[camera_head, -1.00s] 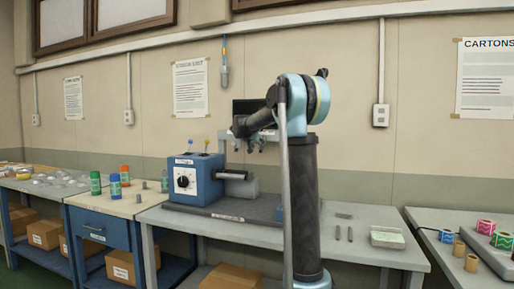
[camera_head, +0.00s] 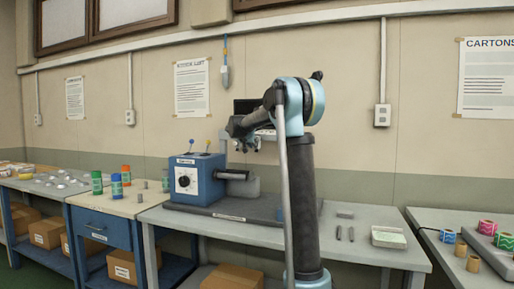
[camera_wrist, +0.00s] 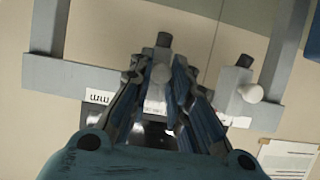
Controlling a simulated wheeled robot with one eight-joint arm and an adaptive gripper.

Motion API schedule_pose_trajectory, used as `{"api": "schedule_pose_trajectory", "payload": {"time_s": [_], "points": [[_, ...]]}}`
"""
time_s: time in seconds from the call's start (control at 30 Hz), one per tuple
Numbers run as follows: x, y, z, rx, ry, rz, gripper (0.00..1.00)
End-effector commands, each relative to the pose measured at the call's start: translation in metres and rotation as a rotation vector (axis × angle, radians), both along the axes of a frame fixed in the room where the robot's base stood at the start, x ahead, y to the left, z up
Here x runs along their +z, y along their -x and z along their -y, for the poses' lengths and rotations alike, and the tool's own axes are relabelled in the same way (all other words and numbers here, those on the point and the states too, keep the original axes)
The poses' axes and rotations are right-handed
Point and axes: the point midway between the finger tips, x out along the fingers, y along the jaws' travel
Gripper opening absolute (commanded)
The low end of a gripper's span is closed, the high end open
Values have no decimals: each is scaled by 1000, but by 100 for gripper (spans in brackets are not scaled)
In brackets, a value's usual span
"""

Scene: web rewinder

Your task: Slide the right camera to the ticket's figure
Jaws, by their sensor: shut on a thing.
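In the wrist view, which looks upside down, a grey rail (camera_wrist: 60,80) crosses the picture with a white scale strip (camera_wrist: 98,97) on it. My gripper (camera_wrist: 159,72) is at the rail, its fingers closed around the pale knob of one camera (camera_wrist: 163,40). This looks like the right camera, given the flipped view. The other camera (camera_wrist: 244,62), with a white knob, stands apart to the right in the wrist view. The fingers hide part of the scale, and its figures are too small to read. I cannot identify the ticket.
The rail stands over the blue rewinder (camera_head: 196,180) on a grey bench (camera_head: 385,252). A dark screen (camera_wrist: 155,133) is behind my fingers. A tray (camera_head: 388,237) and small metal pieces lie to the right. A wall sheet (camera_head: 191,88) hangs behind.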

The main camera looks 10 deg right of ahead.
Motion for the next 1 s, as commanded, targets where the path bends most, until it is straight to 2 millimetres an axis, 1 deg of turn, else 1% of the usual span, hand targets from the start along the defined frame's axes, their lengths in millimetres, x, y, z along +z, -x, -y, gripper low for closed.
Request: {"api": "schedule_pose_trajectory", "payload": {"time_s": [0.23,0.27,0.3,0.33,0.67,0.77,0.87,1.0], "points": [[-1,1,0,-2,-1,-1,0],[-1,1,0,-2,-1,-1,24],[-1,1,0,-2,-1,-1,33],[-1,1,0,-2,-1,-1,39],[0,1,0,-2,-1,-1,39],[2,5,-2,-2,-1,-1,39],[6,14,-7,-1,0,-1,39],[15,34,-18,0,1,0,39]]}}
